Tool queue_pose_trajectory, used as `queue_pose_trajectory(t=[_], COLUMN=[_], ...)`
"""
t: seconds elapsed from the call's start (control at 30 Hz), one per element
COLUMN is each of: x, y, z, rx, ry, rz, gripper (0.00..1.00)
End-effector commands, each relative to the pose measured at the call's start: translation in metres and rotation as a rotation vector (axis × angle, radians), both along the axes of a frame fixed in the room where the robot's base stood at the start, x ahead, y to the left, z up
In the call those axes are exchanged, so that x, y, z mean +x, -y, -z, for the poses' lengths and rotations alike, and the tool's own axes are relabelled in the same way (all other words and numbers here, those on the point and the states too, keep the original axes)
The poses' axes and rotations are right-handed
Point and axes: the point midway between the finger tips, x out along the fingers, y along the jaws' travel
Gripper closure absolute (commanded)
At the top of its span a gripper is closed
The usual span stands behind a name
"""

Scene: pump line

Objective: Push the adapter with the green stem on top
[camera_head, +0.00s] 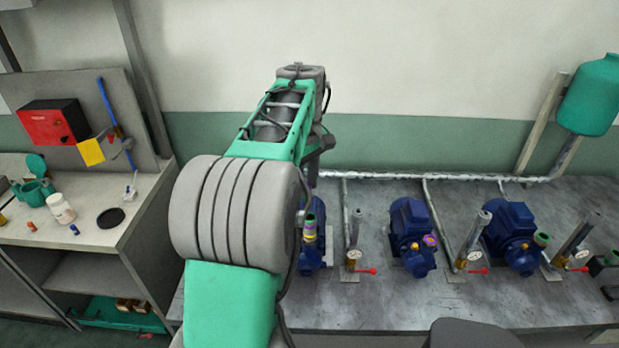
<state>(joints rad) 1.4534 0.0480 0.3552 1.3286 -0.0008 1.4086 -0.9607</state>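Three blue pumps stand in a row on the grey bench. The left pump (312,256) is partly hidden behind my arm, and a small adapter (309,229) with yellow-green and purple parts shows on it. The middle pump (409,226) has a purple ring-shaped piece (430,240) with a yellowish centre at its front. The right pump (511,230) carries a short green cylinder (541,238). I cannot tell surely which piece is the adapter with the green stem. My arm reaches over the bench and bends down behind itself near the left pump. My gripper's fingers are hidden.
Upright grey pipes with gauges and red-handled valves (366,270) stand beside the pumps. A horizontal pipe (440,176) runs along the wall. A green tank (592,95) is at far right. A side workbench (110,238) with small items stands left. The bench front is mostly clear.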

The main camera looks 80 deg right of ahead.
Motion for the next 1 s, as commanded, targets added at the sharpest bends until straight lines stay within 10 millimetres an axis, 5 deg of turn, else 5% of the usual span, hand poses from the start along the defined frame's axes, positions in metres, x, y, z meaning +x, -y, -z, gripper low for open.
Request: queue_pose_trajectory(t=[0.17, 0.73, 1.0], x=[-0.012, -0.011, -0.011], y=[0.002, 0.002, 0.002], z=[-0.001, 0.052, 0.062], rx=[0.002, 0.001, 0.001], ry=[0.000, 0.000, 0.000], rz=[0.008, 0.009, 0.009], gripper=[1.00, 1.00, 1.00])
